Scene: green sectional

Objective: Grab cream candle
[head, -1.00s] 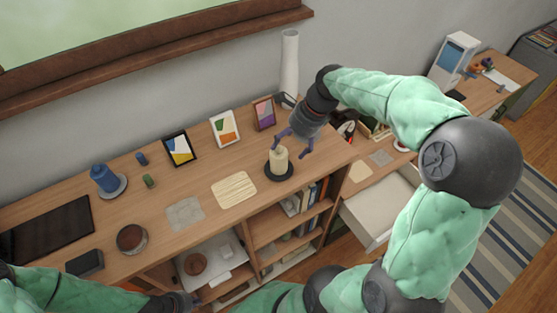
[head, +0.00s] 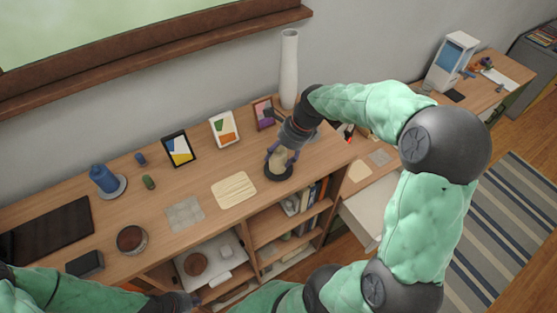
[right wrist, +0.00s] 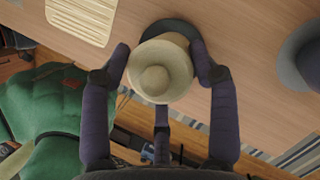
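The cream candle (head: 278,158) stands on a dark round base (head: 279,173) near the front right of the wooden cabinet top. The candle also shows in the right wrist view (right wrist: 160,72), with part of the dark base (right wrist: 176,34) behind it. My right gripper (head: 282,160) is lowered around the candle. Its purple-grey fingers (right wrist: 161,62) flank the candle on both sides, spread and very close to it. I see no clear grip on it. My left gripper (head: 192,303) is low at the bottom edge, its fingers mostly out of sight.
A tall white vase (head: 289,68) and picture frames (head: 224,129) stand behind. A woven cream mat (head: 233,190) lies left of the candle. An open drawer (head: 365,215) juts out at right.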

